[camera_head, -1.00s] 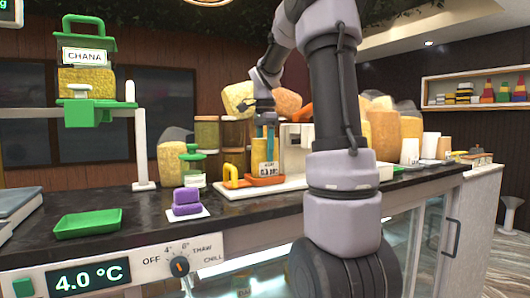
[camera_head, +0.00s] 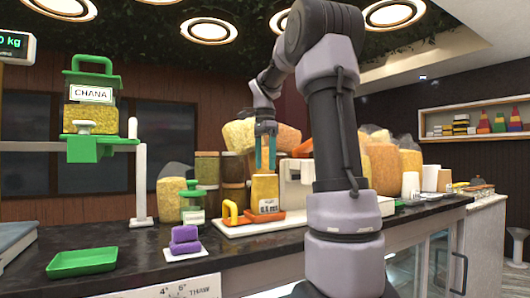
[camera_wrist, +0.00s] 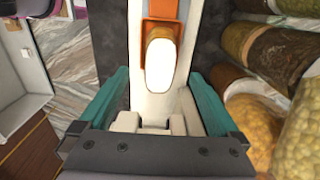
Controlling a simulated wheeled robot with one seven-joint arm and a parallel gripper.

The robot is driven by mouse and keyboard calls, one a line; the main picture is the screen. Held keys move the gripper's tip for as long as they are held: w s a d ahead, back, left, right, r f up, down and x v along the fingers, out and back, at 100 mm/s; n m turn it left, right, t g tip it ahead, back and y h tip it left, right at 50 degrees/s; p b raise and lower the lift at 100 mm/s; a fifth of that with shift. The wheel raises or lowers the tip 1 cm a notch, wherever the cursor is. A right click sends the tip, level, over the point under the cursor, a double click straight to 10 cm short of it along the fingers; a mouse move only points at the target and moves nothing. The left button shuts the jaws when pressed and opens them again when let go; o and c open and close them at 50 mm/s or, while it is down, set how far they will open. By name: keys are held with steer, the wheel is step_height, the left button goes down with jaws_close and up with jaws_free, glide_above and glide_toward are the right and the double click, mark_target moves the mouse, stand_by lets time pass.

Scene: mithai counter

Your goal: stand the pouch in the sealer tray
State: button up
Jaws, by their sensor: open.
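The pouch (camera_head: 265,190), yellow with a white printed label, stands upright in the orange sealer tray (camera_head: 271,216) on the white sealer base in the head view. My gripper (camera_head: 265,168) has teal fingers and is straight above the pouch, with its fingertips at about the height of the pouch's top edge. In the wrist view, my gripper (camera_wrist: 160,95) shows its two fingers spread wide with nothing held between them. A pale, rounded pouch top (camera_wrist: 160,60) lies ahead of the fingers, by the orange tray (camera_wrist: 160,9).
A yellow handle (camera_head: 231,212) stands left of the tray. A purple block (camera_head: 185,239) and a green tray (camera_head: 82,262) lie on the dark counter. Jars (camera_head: 207,168) and filled bags crowd behind. A CHANA container (camera_head: 91,105) hangs at the left.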

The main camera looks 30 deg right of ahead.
step_height(320, 180, up, 3)
steer(key=shift+r, duration=0.15)
steer(key=s+a+f+n+t, duration=0.2)
steer(key=s+a+f+n, duration=0.1)
steer(key=s, duration=0.3)
steer(key=s+a+f+n+t+y, duration=0.1)
steer(key=s+a+f+n+t, duration=0.1)
steer(key=s+a+f+n, duration=0.2)
steer(key=s+a+f+n+t+y, duration=0.1)
steer(key=s+a+f+n+t, duration=0.2)
steer(key=s+a+n, duration=0.3)
steer(key=s+f, duration=0.1)
steer(key=s, duration=0.2)
steer(key=shift+s+a+n, duration=0.2)
steer(key=shift+s+n, duration=0.1)
steer(key=shift+f, duration=0.1)
